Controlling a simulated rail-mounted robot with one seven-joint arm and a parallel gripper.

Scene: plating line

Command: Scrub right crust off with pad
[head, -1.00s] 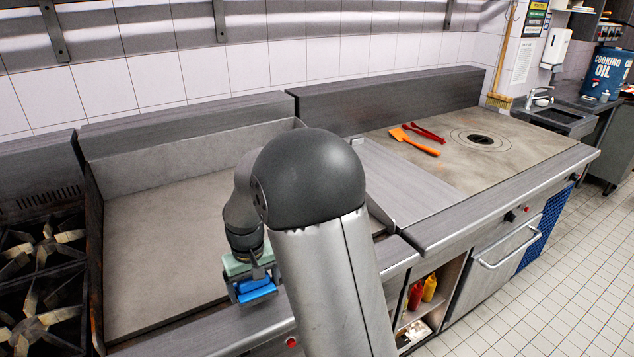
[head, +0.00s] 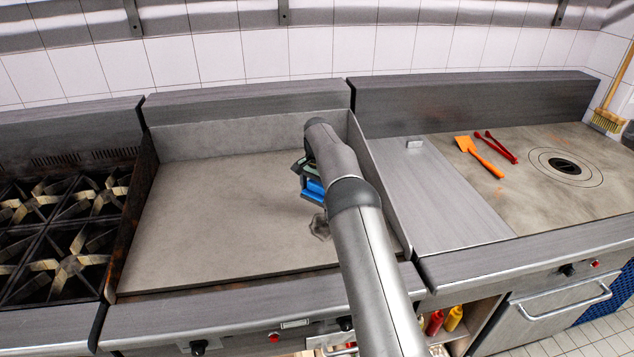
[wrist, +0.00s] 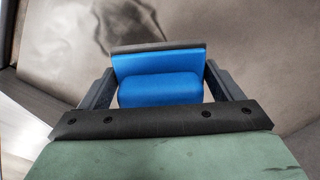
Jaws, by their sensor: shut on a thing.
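My gripper (head: 306,170) is over the right part of the flat griddle (head: 210,210). It is shut on the blue pad (head: 313,191), which also shows in the wrist view (wrist: 160,88) between the two dark fingers, with a dark strip along its far edge. A dark grey, irregular crust patch (head: 319,227) lies on the griddle just below the pad in the head view, partly hidden by my arm. In the wrist view a dark crust stain (wrist: 122,28) lies beyond the pad. Whether the pad touches the griddle is hard to tell.
The griddle has raised walls at its back and sides. A burner range (head: 65,225) stands to the left. At the right, an orange spatula (head: 480,157) and red tongs (head: 496,147) lie on another hot plate (head: 540,190). The griddle's left and middle are clear.

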